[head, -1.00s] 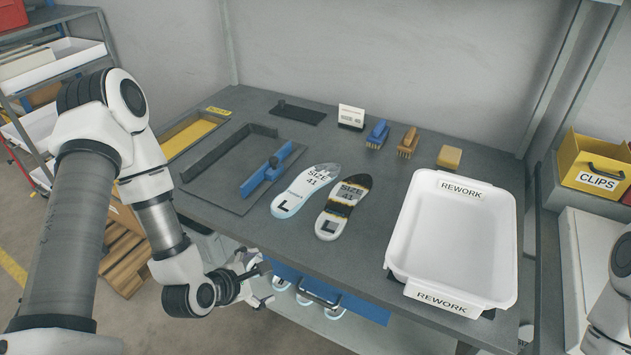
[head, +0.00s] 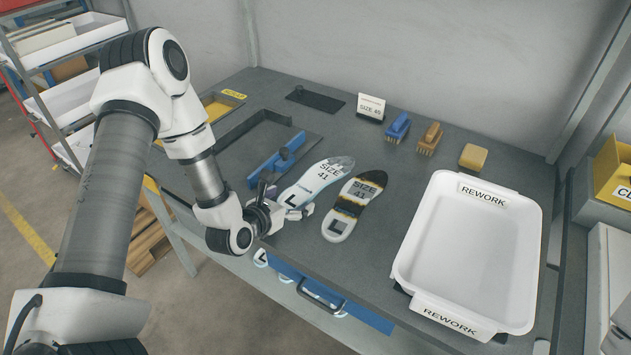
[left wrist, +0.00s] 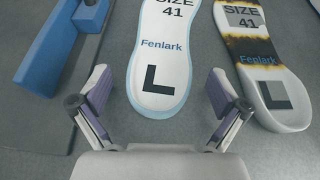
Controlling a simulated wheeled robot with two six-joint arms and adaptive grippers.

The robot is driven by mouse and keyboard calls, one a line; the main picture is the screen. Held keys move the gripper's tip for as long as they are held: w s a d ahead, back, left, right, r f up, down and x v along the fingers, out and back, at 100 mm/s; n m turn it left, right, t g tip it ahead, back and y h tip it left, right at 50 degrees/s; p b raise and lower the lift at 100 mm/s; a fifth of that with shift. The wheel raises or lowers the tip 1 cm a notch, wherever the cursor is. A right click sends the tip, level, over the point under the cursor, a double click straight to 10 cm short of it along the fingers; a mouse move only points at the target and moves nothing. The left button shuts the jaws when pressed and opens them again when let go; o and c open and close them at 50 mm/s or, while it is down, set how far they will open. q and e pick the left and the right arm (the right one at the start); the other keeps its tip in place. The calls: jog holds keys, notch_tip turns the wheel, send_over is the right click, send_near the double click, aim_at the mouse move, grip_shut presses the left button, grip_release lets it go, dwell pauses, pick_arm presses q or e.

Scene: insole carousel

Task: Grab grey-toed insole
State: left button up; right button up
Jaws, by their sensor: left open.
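The grey-toed insole (head: 322,174) lies flat on the grey bench, white with a light blue edge, marked SIZE 41 and L. Its toe points away from me. My left gripper (head: 289,199) is open at its heel, just over the front of the bench. In the left wrist view the insole (left wrist: 159,55) lies centred ahead, its heel between the spread fingers (left wrist: 160,82), with gaps on both sides. Its toe is out of that view. A second insole (head: 342,228), with dark scorched-looking bands, lies to its right, close to the right finger in the wrist view. My right gripper is not in view.
A blue bar (head: 266,170) on a dark mat lies close on the left. A white REWORK tray (head: 405,235) stands at right. Brushes (head: 397,127), a yellow block (head: 473,156) and a size card (head: 371,107) stand behind. Bare bench lies between the insoles and tray.

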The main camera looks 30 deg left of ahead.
pick_arm(q)
jog(key=shift+s+r, duration=0.1)
jog(key=shift+s, duration=0.05)
jog(key=shift+s+r, duration=0.1)
jog(key=c, duration=1.2)
